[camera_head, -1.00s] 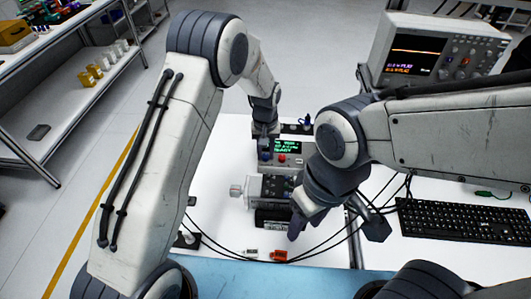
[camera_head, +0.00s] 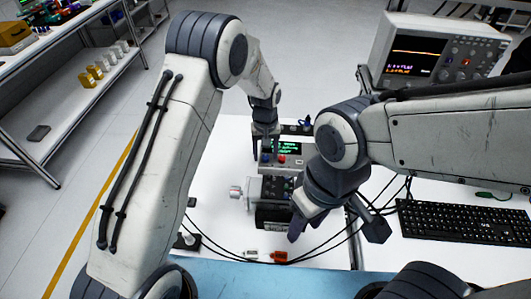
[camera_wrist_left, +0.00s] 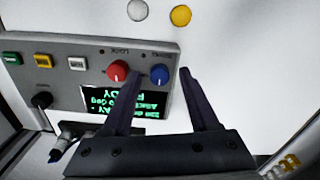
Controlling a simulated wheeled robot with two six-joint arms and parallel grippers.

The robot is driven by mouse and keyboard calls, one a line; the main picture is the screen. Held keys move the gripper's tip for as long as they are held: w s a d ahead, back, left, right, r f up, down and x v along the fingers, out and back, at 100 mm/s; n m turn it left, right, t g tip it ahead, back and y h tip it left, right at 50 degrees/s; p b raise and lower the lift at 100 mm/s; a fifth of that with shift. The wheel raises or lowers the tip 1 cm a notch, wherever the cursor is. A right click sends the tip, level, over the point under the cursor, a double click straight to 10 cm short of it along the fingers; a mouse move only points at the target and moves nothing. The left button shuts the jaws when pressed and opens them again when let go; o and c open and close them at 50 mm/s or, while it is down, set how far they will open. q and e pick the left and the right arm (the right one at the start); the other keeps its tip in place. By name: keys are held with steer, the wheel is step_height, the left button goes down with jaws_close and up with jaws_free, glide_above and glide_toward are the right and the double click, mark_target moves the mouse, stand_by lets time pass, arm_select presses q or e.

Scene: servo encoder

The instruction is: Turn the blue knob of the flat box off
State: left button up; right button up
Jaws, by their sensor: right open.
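The flat box (camera_head: 296,160) is grey, with a lit green-text screen (camera_head: 288,148) and a red knob (camera_head: 282,159). It stands on the white table beyond the motor unit. In the left wrist view the box (camera_wrist_left: 176,95) appears upside down, with the red knob (camera_wrist_left: 118,71) beside the blue knob (camera_wrist_left: 159,74). My left gripper (camera_head: 266,152) is at the box; its fingers (camera_wrist_left: 161,72) are open, one to each side of the blue knob in the picture. I cannot tell whether they touch it. My right gripper (camera_head: 336,232) is open and empty, right of the motor unit.
A motor unit (camera_head: 275,190) sits in front of the box. Black cables (camera_head: 335,245) cross the table near small white and orange connectors (camera_head: 279,256). A keyboard (camera_head: 460,220) and an oscilloscope (camera_head: 440,50) are on the right. Coloured buttons (camera_wrist_left: 43,61) line the box.

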mark_target(266, 156)
arm_select(q)
steer(key=shift+r, duration=0.1)
step_height(266, 156, up, 10)
steer(key=b, duration=0.2)
steer(key=shift+r, duration=0.15)
stand_by(0.4)
